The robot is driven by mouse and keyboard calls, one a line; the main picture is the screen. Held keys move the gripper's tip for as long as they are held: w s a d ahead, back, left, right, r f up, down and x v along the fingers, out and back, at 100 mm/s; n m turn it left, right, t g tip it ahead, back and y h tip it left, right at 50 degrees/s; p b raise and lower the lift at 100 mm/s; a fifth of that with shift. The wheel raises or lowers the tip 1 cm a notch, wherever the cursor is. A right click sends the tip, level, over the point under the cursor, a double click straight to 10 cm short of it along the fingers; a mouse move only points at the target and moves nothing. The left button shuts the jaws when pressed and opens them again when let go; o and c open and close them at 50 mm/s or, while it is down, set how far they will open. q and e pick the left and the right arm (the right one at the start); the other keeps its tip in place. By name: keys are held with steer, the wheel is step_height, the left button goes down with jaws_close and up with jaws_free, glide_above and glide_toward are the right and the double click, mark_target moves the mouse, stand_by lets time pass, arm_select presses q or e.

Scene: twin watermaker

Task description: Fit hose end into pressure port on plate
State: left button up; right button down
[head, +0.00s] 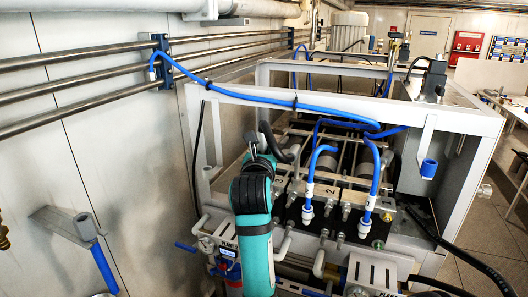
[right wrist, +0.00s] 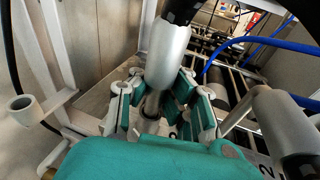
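My right gripper (right wrist: 158,98) has its teal and grey fingers closed on both sides of a hose end (right wrist: 168,55), a silver sleeve with black hose above it and a narrower metal stub below. In the head view my teal right arm reaches over the front left of the black port plate (head: 325,228), and its hand hides the fingertips. A black hose (head: 272,136) curves just beyond the hand. Two blue hoses sit in the plate with white fittings, one in the middle (head: 308,210) and one at the right (head: 370,204). The stub's tip and any port beneath it are hidden. My left gripper is out of view.
A grey frame (head: 362,107) surrounds the unit. A blue hose (head: 260,96) crosses its top from the wall pipes. Metal rods and bolts crowd the plate. A grey wall bracket with a blue hanging tube (head: 104,268) is at the left. A grey cylinder (right wrist: 282,120) stands right of the fingers.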

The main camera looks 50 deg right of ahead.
steer(key=c, duration=1.4)
jaws_free()
steer(key=v, duration=0.7)
steer(key=shift+a, duration=0.25)
steer(key=shift+s, duration=0.15)
